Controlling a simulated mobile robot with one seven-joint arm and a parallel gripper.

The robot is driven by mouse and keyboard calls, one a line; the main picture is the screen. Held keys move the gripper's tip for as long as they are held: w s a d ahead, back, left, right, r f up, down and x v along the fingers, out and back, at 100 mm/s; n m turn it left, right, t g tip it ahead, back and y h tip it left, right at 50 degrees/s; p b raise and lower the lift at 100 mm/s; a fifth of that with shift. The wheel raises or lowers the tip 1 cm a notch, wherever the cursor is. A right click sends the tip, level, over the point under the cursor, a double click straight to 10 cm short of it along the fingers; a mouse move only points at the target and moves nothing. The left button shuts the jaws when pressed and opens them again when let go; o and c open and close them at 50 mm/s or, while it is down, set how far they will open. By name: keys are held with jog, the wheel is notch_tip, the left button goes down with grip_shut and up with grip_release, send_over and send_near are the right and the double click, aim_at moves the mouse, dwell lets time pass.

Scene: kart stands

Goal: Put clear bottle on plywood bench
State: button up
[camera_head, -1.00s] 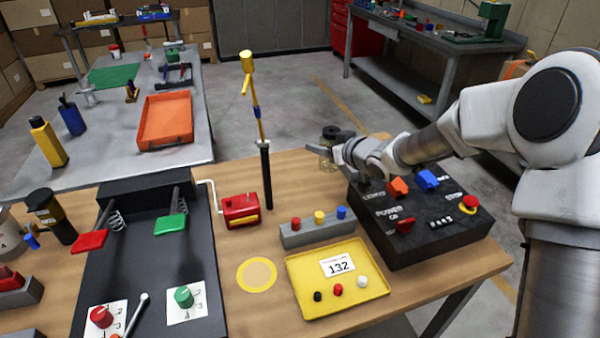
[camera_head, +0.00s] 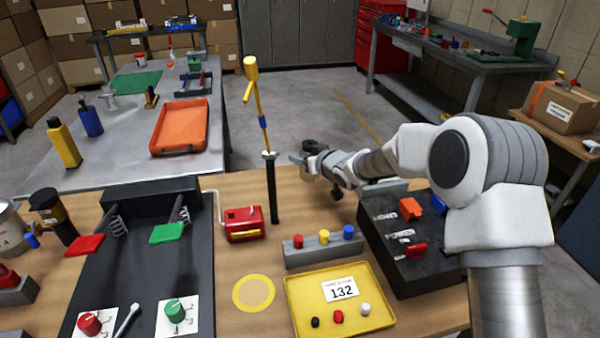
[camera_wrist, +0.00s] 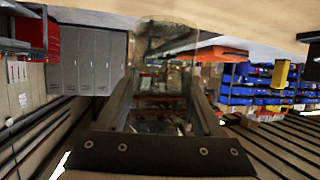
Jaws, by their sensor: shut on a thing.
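The clear bottle (camera_head: 307,172) has a dark cap and a see-through body, small in the head view. My gripper (camera_head: 302,163) is shut on it and holds it over the back edge of the near wood-topped bench (camera_head: 225,262). In the wrist view the bottle (camera_wrist: 163,38) shows as a see-through shape beyond the fingertips of my gripper (camera_wrist: 160,80). A smaller wood-topped table (camera_head: 535,127) stands at the right; I cannot tell from looks alone which top is plywood.
A tall yellow-headed tool (camera_head: 251,68) stands upright left of my gripper. A black control box (camera_head: 400,268), a button block (camera_head: 322,252) and a yellow tray (camera_head: 375,317) occupy the near bench's right side. A grey table (camera_head: 110,165) stands behind left. A cardboard box (camera_head: 565,107) sits on the right table.

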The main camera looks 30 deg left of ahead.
jog(key=shift+w+a+f, duration=0.2)
jog(key=shift+a+f, duration=0.35)
jog(key=shift+a, duration=0.35)
jog(key=shift+f, duration=0.2)
jog(key=shift+f+b, duration=0.35)
jog(key=shift+f, duration=1.4)
jog(key=shift+f, duration=0.1)
jog(key=shift+f, duration=0.2)
jog(key=o, duration=1.4)
jog(key=shift+r, duration=0.1)
jog(key=shift+c, duration=0.2)
